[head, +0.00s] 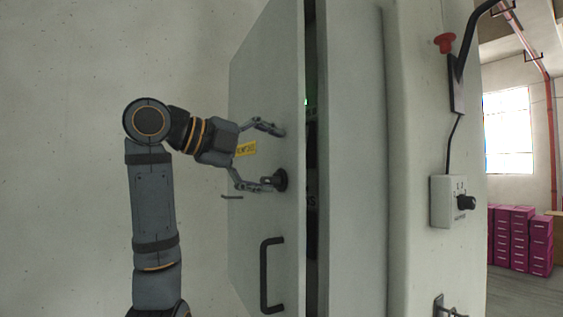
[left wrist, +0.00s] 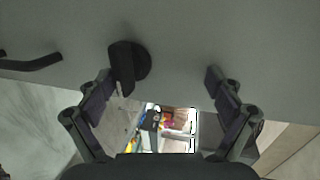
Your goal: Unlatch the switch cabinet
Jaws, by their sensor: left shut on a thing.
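The switch cabinet door (head: 270,90) is a grey-green panel with a yellow label (head: 246,149) and a black bar handle (head: 266,276). A narrow dark gap (head: 311,150) with a green light runs along its right edge. The round black latch knob (head: 281,180) sits above the handle; it also shows in the left wrist view (left wrist: 130,65). My left gripper (head: 275,158) is on the knob, its lower finger against it. The other finger stands well apart from the knob, near the door face. The knob is partly hidden by the finger. My right gripper is not in view.
A pale control box (head: 446,202) with a black knob and a red button (head: 445,43) are on the cabinet's right side. Stacked magenta boxes (head: 520,238) stand far right. A plain wall (head: 60,100) lies left.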

